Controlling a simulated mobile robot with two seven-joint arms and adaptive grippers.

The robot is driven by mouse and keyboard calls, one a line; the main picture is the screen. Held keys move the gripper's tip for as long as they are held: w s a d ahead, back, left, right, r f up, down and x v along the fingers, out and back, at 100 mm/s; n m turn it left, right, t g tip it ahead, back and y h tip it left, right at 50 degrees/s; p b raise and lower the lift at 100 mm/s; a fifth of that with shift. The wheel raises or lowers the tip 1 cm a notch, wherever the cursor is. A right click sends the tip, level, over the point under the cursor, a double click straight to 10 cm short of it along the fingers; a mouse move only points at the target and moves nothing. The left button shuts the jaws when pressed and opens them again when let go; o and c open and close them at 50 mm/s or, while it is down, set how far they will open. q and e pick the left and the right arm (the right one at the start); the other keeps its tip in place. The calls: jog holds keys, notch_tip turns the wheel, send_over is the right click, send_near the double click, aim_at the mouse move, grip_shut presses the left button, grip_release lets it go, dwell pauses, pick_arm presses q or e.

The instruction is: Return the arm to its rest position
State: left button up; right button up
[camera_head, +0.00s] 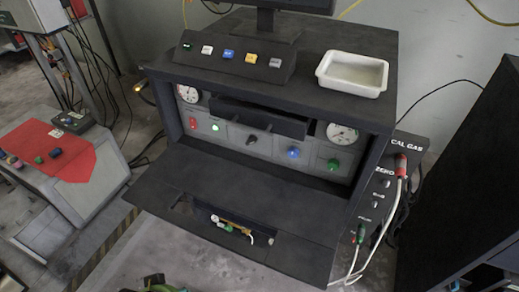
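Neither of my grippers can be made out in the head view. No arm is seen reaching over the black console cabinet (270,190), which fills the middle. Its front flap (225,225) is folded down and forms a shelf. A recessed opening in the flap shows a few small green, white and orange parts (232,229). Above the flap is a panel with a red button (193,122), a lit green button (215,127), a dark knob (252,139), a blue knob (294,153) and a green knob (333,164).
A white tray (353,86) and a sloped button box (236,60) sit on top. Hoses (386,222) hang from the cabinet's right side. A dark cabinet (470,190) stands at right, a red-topped unit (75,152) at left. A dark and green object (160,285) is cut off below.

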pick_arm(q)
jog(key=s+f+g, duration=0.1)
jog(key=s+f, duration=0.2)
jog(key=f, duration=2.1)
jog(key=s+a+f+g, duration=0.1)
jog(key=s+a+f, duration=0.1)
jog(key=s+f, duration=1)
jog(key=s, duration=0.3)
jog(key=shift+a, duration=0.4)
